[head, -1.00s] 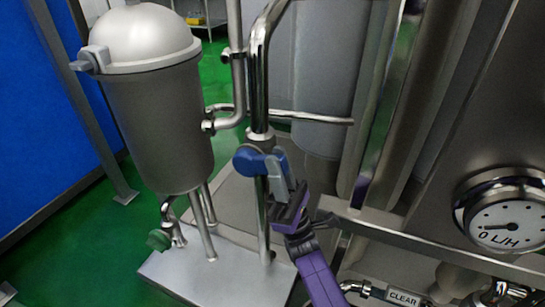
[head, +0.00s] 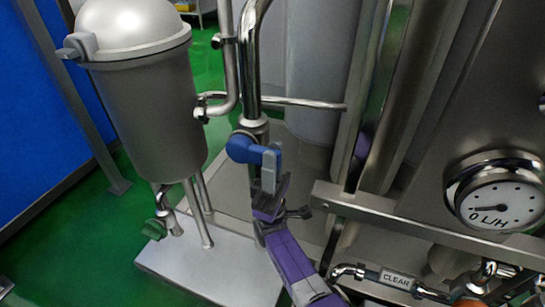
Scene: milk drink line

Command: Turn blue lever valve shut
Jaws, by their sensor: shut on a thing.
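The blue lever valve (head: 243,149) sits on the vertical steel pipe, in the middle of the head view. My gripper (head: 268,193), at the end of my purple arm, is shut on the lower part of the handle from below. The fingers partly hide the handle's lower end, and the arm hides part of the pipe below the valve.
A grey tank (head: 147,95) on legs stands left on a pale base plate (head: 205,268). A horizontal pipe (head: 300,104) runs right behind the valve. A steel cabinet with a round gauge (head: 497,198) and a rail (head: 400,215) stands close on the right.

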